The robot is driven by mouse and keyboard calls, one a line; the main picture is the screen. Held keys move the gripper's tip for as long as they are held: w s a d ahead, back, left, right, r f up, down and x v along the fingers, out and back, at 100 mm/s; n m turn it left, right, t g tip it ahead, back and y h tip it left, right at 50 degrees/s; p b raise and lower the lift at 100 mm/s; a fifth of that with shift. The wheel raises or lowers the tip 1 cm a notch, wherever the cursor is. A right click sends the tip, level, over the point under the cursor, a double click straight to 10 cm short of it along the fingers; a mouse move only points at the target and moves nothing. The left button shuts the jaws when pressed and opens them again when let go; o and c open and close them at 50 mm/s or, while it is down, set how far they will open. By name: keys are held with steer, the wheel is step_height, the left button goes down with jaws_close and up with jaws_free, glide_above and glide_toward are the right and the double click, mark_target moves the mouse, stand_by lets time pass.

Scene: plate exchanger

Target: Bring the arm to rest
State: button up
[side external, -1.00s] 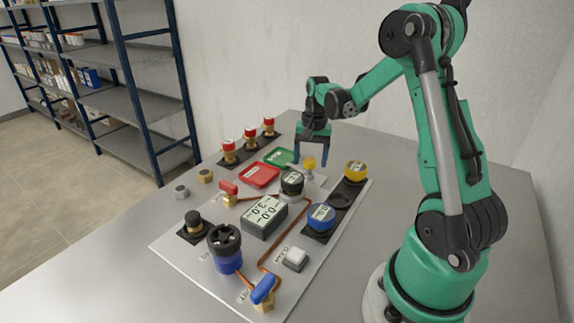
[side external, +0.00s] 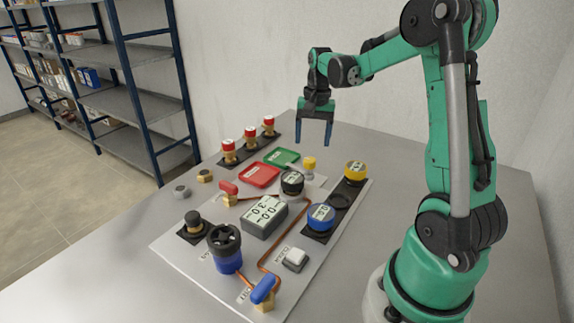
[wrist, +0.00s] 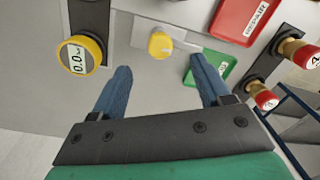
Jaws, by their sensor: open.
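My gripper (side external: 314,134) hangs above the far end of the table, fingers pointing down. Its two blue fingers are apart with nothing between them, as the wrist view (wrist: 163,85) also shows. Below it lies the grey panel (side external: 190,258) with its fittings. In the wrist view a small yellow knob (wrist: 160,44) lies just beyond the fingertips, apart from them.
A yellow-rimmed gauge (side external: 354,171), a blue gauge (side external: 321,216), a grey display box (side external: 264,216), red (side external: 259,175) and green (side external: 282,157) trays and several red-topped fittings (side external: 250,137) stand below. The wall is behind; the air around my gripper is clear.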

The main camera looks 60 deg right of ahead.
steer(key=s+a+r+n+t, duration=0.1)
steer(key=a+r+n+t, duration=0.1)
steer(key=a+n, duration=0.4)
steer(key=s+a+r+n+t, duration=0.2)
steer(key=a+n+t, duration=0.2)
steer(key=a, duration=1.1)
steer(key=n, duration=0.2)
steer(key=shift+s+a+n+t, duration=0.25)
steer(key=shift+a+n+t, duration=0.05)
steer(key=shift+a+n, duration=0.1)
